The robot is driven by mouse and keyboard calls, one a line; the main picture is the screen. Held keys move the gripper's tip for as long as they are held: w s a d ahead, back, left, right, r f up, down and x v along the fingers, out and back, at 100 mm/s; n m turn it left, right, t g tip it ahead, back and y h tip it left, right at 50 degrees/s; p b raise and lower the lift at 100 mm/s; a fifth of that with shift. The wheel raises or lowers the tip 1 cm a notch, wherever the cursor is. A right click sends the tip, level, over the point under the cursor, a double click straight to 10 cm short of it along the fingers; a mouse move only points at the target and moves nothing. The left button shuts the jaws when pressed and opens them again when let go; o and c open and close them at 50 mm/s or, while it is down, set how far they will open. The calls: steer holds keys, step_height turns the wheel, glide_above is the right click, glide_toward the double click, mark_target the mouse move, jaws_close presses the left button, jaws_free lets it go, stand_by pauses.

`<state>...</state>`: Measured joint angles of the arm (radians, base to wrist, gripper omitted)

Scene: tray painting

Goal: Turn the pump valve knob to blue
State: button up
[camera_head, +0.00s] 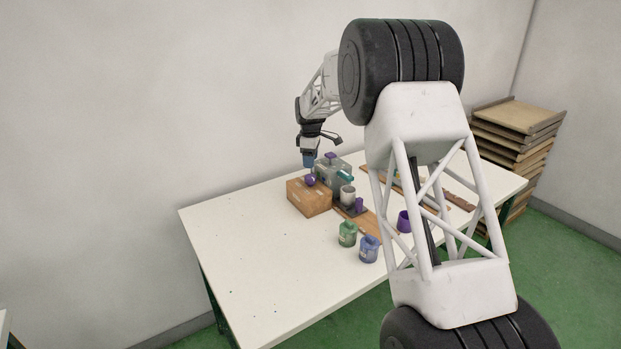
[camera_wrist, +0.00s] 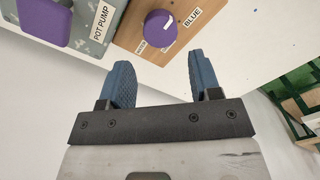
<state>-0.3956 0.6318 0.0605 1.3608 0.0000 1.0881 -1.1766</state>
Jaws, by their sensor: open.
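The purple knob (camera_wrist: 160,28) sits on the face of a wooden box (camera_wrist: 125,40). The box also shows in the head view (camera_head: 308,200), with the knob (camera_head: 310,180) at its top. A BLUE label (camera_wrist: 192,17) is right of the knob, and smaller labels lie below it. A short white mark on the knob is toward its upper right; I cannot tell exactly where it points. My gripper (camera_wrist: 160,62) is open and empty, its blue fingers apart and short of the knob. In the head view my gripper (camera_head: 309,161) is just above the box.
The grey pot pump (camera_wrist: 90,40), with a purple part on top, stands left of the box in the wrist view. Green (camera_head: 347,233) and blue (camera_head: 368,249) paint pots stand near the table's front. The table's left part (camera_head: 240,240) is clear.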

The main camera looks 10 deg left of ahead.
mark_target(311, 176)
steer(key=shift+f, duration=0.1)
steer(key=shift+f, duration=3.8)
steer(key=c, duration=0.7)
steer(key=shift+o, duration=0.2)
steer(key=shift+m, duration=0.3)
steer(key=m, duration=1.1)
